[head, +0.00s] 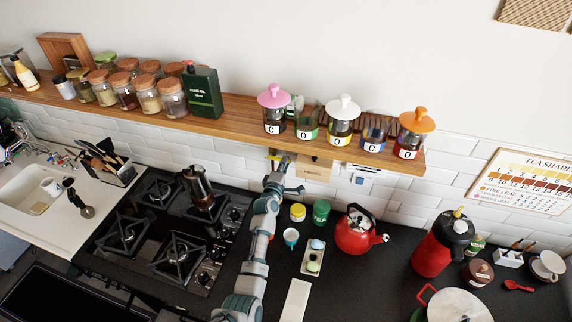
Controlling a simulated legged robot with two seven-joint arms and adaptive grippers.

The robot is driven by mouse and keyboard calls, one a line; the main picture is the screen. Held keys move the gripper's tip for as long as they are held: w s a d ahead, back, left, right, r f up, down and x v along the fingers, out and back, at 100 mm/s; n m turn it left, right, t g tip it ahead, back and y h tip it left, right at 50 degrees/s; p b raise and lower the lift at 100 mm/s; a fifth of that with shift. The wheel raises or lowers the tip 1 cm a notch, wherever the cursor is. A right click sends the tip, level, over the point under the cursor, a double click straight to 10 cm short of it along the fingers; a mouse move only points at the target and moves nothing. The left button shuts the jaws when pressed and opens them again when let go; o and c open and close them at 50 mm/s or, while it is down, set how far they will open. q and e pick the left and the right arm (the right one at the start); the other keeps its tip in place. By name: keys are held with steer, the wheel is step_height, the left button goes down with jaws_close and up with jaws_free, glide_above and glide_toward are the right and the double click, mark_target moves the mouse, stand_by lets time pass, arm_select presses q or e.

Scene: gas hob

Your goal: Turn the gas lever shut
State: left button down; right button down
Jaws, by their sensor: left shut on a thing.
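My left gripper (285,160) reaches up to the white tiled wall just under the wooden shelf, right of the hob. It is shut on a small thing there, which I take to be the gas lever. A small yellow part (273,154) shows at the left side of the fingers; the rest is hidden by the gripper and the shelf edge. The lever's exact angle cannot be told. The black gas hob (150,262) lies to the left below, with a moka pot (197,187) on a back burner. My right gripper is not in view.
The shelf (240,107) with jars and lidded canisters overhangs the gripper closely. A wooden box (315,168) hangs on the wall to its right. Yellow and green tins, a cup (291,236) and a red kettle (357,232) stand on the counter right of my arm.

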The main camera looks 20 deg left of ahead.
arm_select(q)
steer(key=shift+a+f, duration=0.15)
steer(key=c, duration=1.1)
jaws_free()
steer(key=shift+a, duration=0.1)
steer(key=shift+s+a, duration=0.1)
steer(key=shift+s+a, duration=0.1)
steer(key=shift+s, duration=5.85)
